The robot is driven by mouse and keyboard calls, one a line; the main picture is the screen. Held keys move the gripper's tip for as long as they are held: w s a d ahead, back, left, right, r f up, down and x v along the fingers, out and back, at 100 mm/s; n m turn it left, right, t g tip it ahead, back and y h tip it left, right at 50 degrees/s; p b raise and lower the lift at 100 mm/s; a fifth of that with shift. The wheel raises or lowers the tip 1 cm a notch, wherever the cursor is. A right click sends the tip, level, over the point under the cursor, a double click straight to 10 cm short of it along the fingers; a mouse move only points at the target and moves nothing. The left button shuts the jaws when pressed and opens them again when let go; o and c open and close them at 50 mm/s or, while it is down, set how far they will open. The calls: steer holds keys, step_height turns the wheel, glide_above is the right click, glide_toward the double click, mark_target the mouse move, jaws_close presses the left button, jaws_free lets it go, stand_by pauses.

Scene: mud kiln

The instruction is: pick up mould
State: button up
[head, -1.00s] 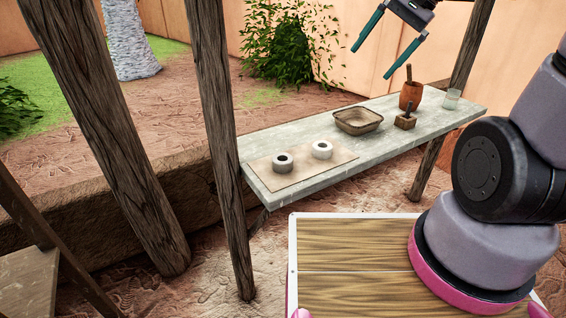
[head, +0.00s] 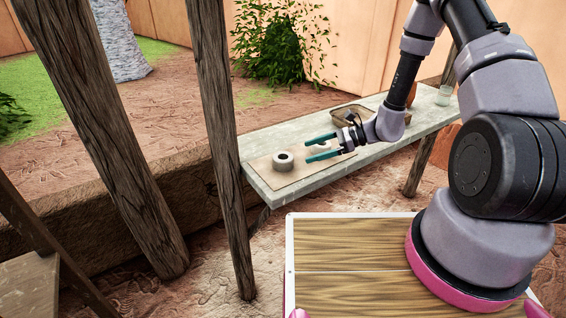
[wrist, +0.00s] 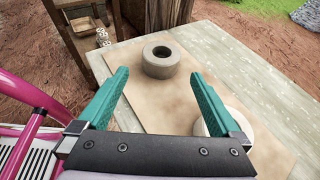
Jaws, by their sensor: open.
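A round grey ring-shaped piece with a dark hole, which may be the mould (head: 283,161), stands on a tan board (head: 287,182) at the table's near left end. In the wrist view this ring piece (wrist: 159,68) is just beyond my fingertips, lined up with the gap between them. A second, paler ring piece (wrist: 213,122) is partly hidden under the right finger there. In the head view my fingers mostly cover it. My gripper (head: 308,149) is open and empty, its teal fingers pointing left toward the first ring piece; they appear apart from it.
A wooden post (head: 217,130) stands close to the table's left end. Board and table around the rings are mostly bare.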

mark_target(282, 160)
steer(key=x, duration=0.5)
steer(key=shift+d+f, duration=0.15)
steer(key=shift+f, duration=0.05)
steer(key=shift+x, duration=3.15)
steer(key=shift+w+r, duration=0.1)
steer(key=shift+w, duration=0.05)
steer(key=c, duration=1.4)
